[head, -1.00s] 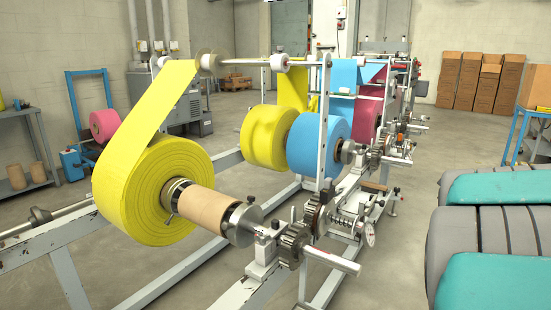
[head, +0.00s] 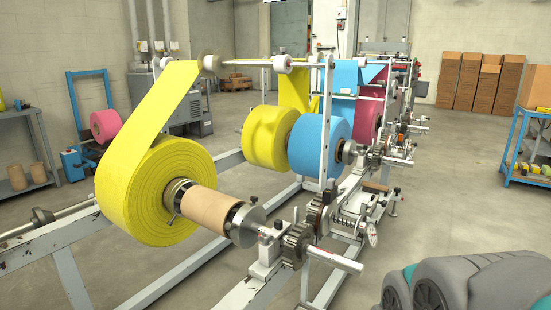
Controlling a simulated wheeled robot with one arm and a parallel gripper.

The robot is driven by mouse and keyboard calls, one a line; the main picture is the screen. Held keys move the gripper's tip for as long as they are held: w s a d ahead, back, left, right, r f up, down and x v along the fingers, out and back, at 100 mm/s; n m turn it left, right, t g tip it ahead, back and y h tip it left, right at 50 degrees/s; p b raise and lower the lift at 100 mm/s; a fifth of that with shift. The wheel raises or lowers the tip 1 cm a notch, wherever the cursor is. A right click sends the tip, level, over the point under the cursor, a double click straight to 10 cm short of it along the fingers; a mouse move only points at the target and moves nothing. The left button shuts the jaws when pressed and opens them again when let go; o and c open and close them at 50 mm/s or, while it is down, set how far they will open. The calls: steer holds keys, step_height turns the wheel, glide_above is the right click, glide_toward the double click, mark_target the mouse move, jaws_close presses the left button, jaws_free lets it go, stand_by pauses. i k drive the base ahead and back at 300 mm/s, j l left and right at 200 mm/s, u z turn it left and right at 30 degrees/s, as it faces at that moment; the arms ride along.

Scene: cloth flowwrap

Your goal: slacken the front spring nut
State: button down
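The front yellow roll (head: 150,200) sits on a shaft with a tan core (head: 208,208) and a steel collar (head: 246,226). At the shaft's right end are toothed gears (head: 298,245) and a pale bar handle (head: 335,260). Just behind them a small coil spring assembly (head: 347,222) shows beside a round dial (head: 372,234). The front spring nut is too small to tell apart there. My gripper is out of view. Grey and teal links of my arm show at the bottom right, apart from the machine.
More yellow (head: 268,137), blue (head: 318,145) and magenta rolls stand farther along the white machine frame (head: 60,275). A blue-framed shelf (head: 528,140) stands at the right and cardboard boxes (head: 490,82) at the back. The floor (head: 450,200) right of the machine is clear.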

mark_target(363, 226)
steer(key=l+z, duration=0.25)
steer(key=z, duration=0.25)
steer(key=i+l+z, duration=0.1)
steer(key=l+z, duration=0.15)
steer(key=z, duration=0.25)
